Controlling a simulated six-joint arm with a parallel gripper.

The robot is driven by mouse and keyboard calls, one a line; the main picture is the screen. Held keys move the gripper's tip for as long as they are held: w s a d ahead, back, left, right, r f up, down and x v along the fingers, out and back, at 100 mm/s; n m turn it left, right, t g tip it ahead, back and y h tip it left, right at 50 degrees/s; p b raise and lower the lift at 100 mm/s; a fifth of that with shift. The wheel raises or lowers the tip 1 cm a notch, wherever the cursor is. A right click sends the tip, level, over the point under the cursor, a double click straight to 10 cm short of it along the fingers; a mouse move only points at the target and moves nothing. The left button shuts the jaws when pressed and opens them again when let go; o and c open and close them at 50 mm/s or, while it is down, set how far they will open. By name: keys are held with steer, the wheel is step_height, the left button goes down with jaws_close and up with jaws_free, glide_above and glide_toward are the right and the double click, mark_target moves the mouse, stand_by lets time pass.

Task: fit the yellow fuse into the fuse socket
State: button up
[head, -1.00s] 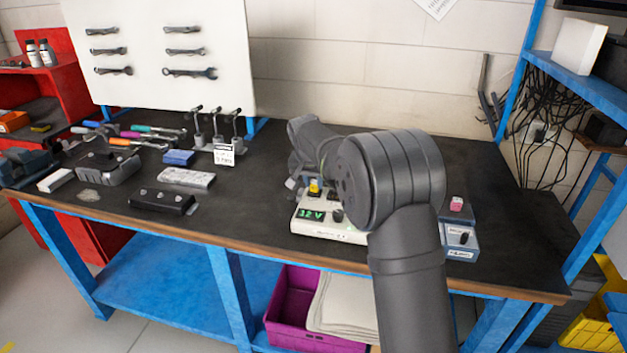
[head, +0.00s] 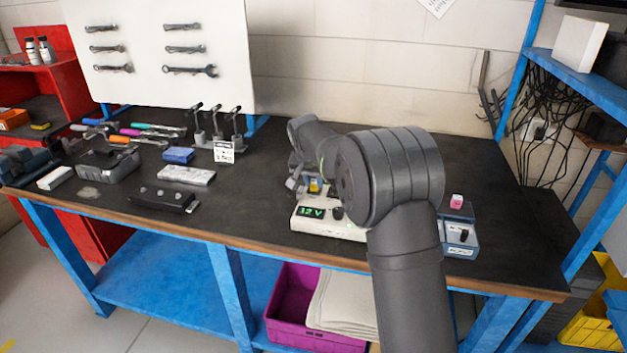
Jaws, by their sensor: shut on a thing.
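The yellow fuse (head: 314,184) shows as a small patch of yellow just above the back of a cream tester box (head: 350,231) with a green "12 V" display. My gripper (head: 308,188) points down there and is shut on the fuse. The fingers and my arm cover much of the fuse. I cannot make out the fuse socket under it, nor whether the fuse touches or sits in it.
A blue-grey box (head: 460,236) with a pink piece (head: 457,201) behind it stands right of my arm. A black block (head: 163,199), a grey strip (head: 187,175) and a tool stand (head: 222,140) are on the left. The dark bench between is clear.

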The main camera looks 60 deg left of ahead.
stand_by(0.3)
steer(key=o, duration=1)
steer(key=shift+o, duration=0.2)
step_height(320, 180, up, 7)
stand_by(0.3)
steer(key=shift+f, duration=3.5)
